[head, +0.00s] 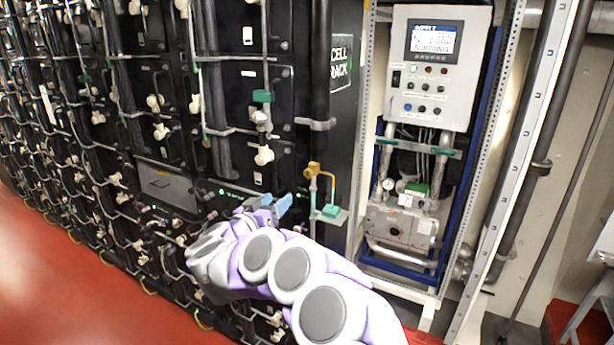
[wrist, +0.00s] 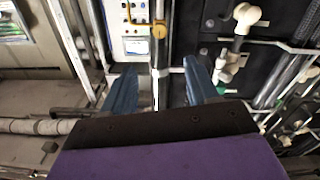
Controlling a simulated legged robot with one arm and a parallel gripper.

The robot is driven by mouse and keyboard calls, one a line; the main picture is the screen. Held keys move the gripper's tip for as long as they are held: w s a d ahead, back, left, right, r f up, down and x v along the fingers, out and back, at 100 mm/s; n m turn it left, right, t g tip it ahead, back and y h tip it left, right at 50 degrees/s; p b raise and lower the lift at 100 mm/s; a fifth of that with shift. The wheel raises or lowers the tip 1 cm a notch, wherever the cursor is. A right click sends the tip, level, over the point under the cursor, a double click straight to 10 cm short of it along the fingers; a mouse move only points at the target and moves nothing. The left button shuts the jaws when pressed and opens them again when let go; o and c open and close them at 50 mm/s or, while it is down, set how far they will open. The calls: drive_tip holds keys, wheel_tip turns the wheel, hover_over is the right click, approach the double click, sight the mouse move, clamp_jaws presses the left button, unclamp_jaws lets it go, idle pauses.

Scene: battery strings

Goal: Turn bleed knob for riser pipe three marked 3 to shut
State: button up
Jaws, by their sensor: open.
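My gripper (head: 277,201) is open and empty in front of the black battery rack, with its blue fingers pointing at the rack. In the wrist view the two blue fingers (wrist: 160,80) stand wide apart, with a thin vertical pipe showing between them. A brass-yellow fitting (head: 313,170) on a thin riser pipe is right of and above my fingertips; it also shows in the wrist view (wrist: 158,30), above the gap between the fingers. Several white knobs sit on the rack pipes, one of them a white knob (head: 264,156) above my gripper. No mark 3 is readable.
A green box (head: 330,211) sits on the riser pipe's bracket, just right of my fingers. A grey control panel (head: 437,70) with a lit screen stands to the right, above pump gear. Grey pipes cross the rack front. The red floor (head: 90,290) at left is clear.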

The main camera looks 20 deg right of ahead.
sight(307, 175)
drive_tip(key=p+x, duration=0.1)
drive_tip(key=x, duration=1.5)
drive_tip(key=shift+w+d, duration=0.1)
drive_tip(key=shift+w, duration=0.05)
drive_tip(key=c, duration=1)
